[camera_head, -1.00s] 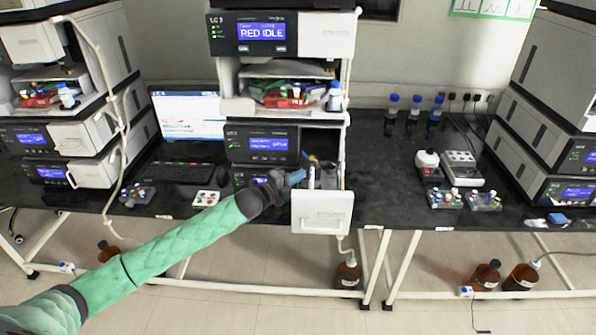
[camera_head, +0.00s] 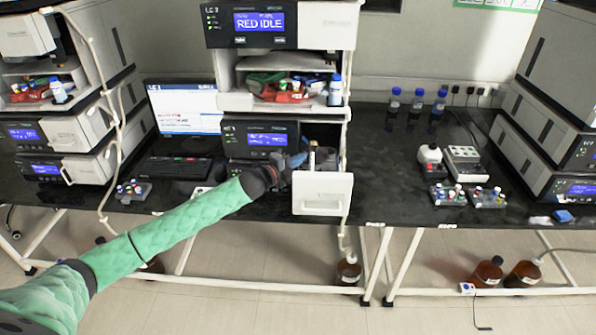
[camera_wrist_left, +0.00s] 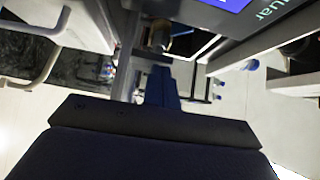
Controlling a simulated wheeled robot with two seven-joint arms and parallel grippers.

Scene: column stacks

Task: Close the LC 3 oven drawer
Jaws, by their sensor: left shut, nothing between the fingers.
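The LC 3 oven drawer (camera_head: 322,194) has a pale front with a handle along its lower part. It stands partly open at the right of the lower LC 3 unit (camera_head: 260,140), its inside still showing behind the front. My left gripper (camera_head: 297,160), with blue fingers, is just behind the drawer front at its left side. In the left wrist view the fingers (camera_wrist_left: 162,86) are together and hold nothing. Whether they touch the drawer is unclear. My right gripper is in neither view.
The upper LC 3 unit (camera_head: 265,22) and a shelf with bottles stand above. A keyboard (camera_head: 180,168) and monitor (camera_head: 186,108) are at left. Vial racks (camera_head: 450,194) and blue-capped bottles (camera_head: 415,108) stand on the black bench at right. Brown bottles (camera_head: 487,274) are on the floor.

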